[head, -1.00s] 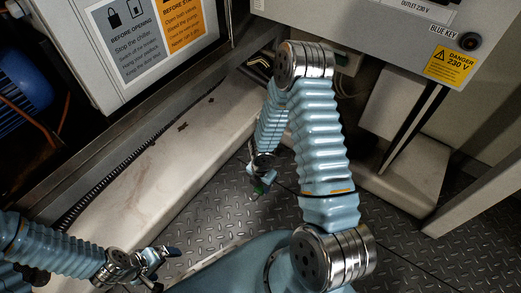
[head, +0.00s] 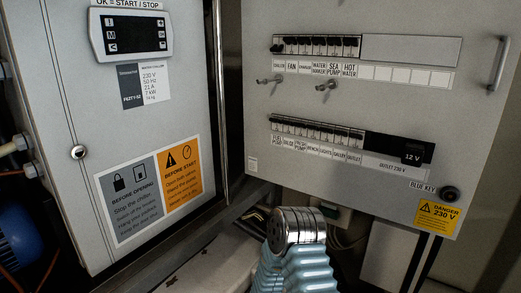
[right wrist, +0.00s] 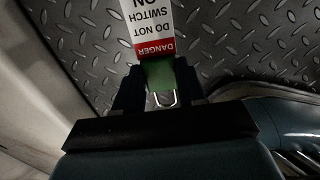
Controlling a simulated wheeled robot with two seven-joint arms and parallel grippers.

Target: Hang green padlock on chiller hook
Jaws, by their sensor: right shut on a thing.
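In the right wrist view my right gripper (right wrist: 160,92) is shut on the green padlock (right wrist: 165,75). The padlock's metal shackle (right wrist: 164,98) points back toward the gripper's palm. A white tag with a red danger band (right wrist: 147,30) extends beyond the padlock, over the metal floor. In the head view two small hooks show on the grey panel, a left hook (head: 270,80) below the upper breaker row and a right hook (head: 327,85); both look empty. The right gripper and padlock are out of the head view. My left gripper is in neither current view.
The cabinet (head: 130,130) on the left carries a control display (head: 133,33) and a warning label (head: 155,190). The breaker panel has a lower breaker row (head: 318,133), a blue-key switch (head: 450,194) and a handle (head: 497,62). Patterned metal floor (right wrist: 240,45) lies below the padlock.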

